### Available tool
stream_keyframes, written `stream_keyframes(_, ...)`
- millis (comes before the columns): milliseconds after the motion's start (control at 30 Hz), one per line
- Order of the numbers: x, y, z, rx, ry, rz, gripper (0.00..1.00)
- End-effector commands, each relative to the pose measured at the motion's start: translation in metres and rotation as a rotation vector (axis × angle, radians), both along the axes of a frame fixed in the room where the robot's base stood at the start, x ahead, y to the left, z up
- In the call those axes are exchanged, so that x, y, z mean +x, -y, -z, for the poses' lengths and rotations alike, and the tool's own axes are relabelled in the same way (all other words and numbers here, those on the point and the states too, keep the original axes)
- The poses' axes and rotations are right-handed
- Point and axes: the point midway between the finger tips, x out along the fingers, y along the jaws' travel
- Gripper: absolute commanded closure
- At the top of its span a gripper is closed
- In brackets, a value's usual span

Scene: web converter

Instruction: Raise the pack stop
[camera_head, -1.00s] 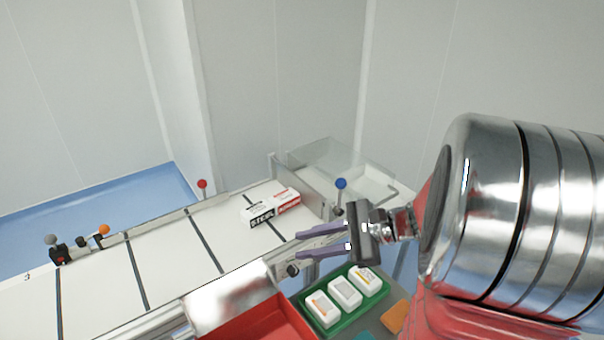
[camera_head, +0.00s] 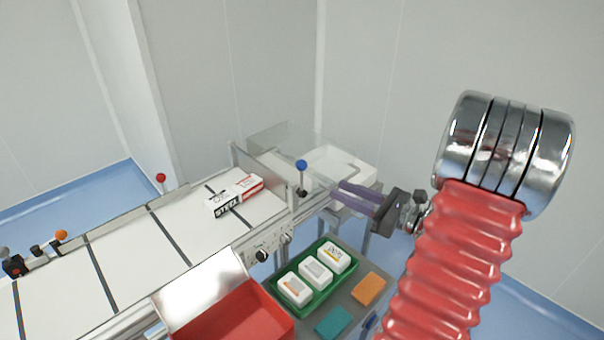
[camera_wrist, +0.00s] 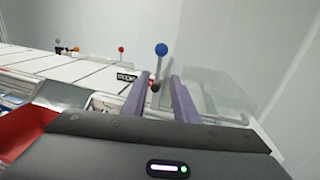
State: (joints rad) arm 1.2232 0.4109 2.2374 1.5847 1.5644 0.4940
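The blue-knobbed lever (camera_head: 301,166) stands upright at the right end of the conveyor, beside a clear plate (camera_head: 262,165). I cannot tell for sure which part is the pack stop. In the wrist view the blue knob (camera_wrist: 161,50) shows beyond and between my fingertips. My gripper (camera_head: 339,191) has purple fingers pointing left toward the lever, just to its right. In the wrist view the fingers (camera_wrist: 157,80) are apart with nothing held between them. A white and red box marked STEEL (camera_head: 233,195) lies on the belt left of the plate.
A green tray (camera_head: 281,302) with three white packs, an orange block (camera_head: 369,289) and a teal block (camera_head: 333,322) lie on a grey surface in front. A red bin (camera_head: 240,318) is at front. Levers with red (camera_head: 161,178) and orange (camera_head: 61,235) knobs line the conveyor's far side.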

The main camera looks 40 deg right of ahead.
Motion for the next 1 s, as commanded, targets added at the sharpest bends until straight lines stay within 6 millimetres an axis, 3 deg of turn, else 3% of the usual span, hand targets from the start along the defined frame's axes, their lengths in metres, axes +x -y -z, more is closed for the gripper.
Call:
stream_keyframes(267,0.015,-0.006,0.0,-0.001,0.0,-0.004,0.74)
stream_keyframes(1000,0.105,-0.038,0.0,-0.001,-0.002,-0.004,0.74)
